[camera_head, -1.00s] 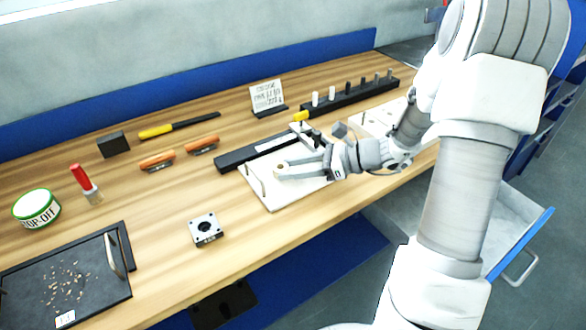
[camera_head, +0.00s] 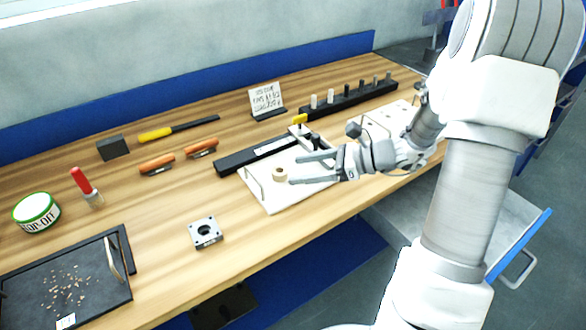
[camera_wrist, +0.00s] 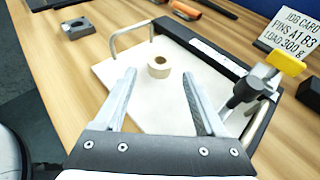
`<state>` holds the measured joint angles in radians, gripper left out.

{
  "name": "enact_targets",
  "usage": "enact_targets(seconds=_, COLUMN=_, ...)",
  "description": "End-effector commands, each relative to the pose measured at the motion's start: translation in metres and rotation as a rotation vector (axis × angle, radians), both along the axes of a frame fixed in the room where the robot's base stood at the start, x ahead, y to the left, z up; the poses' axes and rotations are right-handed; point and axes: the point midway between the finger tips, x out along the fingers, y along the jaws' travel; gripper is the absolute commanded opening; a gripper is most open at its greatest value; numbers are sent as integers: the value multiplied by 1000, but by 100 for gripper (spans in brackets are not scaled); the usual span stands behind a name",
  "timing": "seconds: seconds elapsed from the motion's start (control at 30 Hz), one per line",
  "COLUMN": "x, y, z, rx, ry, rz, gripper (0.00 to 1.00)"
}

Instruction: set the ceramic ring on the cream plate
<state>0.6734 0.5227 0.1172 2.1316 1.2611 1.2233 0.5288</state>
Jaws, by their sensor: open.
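The ceramic ring (camera_head: 280,174) is a small tan ring with a dark centre hole. It lies flat on the cream plate (camera_head: 268,200), towards its left half, and also shows in the wrist view (camera_wrist: 159,67). The plate (camera_wrist: 140,110) has a wire handle at its left end. My gripper (camera_head: 294,171) is open and empty, just to the right of the ring. In the wrist view its two fingers (camera_wrist: 159,74) point towards the ring, which sits beyond their tips, clear of both.
A black bar (camera_head: 240,158) runs behind the plate. A yellow-topped clamp (camera_head: 300,119) stands at the plate's far edge, close to my gripper. A square holed block (camera_head: 205,232) lies front left. A job card (camera_head: 266,100) stands behind. Bare wood lies left of the plate.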

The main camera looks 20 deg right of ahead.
Motion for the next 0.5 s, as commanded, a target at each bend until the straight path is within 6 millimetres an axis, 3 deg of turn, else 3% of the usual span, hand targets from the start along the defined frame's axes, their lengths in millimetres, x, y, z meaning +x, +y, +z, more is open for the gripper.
enact_targets(seconds=0.2, x=-20, y=-42, z=21, rx=-2, ry=-1, rz=-5, gripper=73)
enact_targets(seconds=0.5, x=-36, y=-72, z=34, rx=-1, ry=-1, rz=-1, gripper=73)
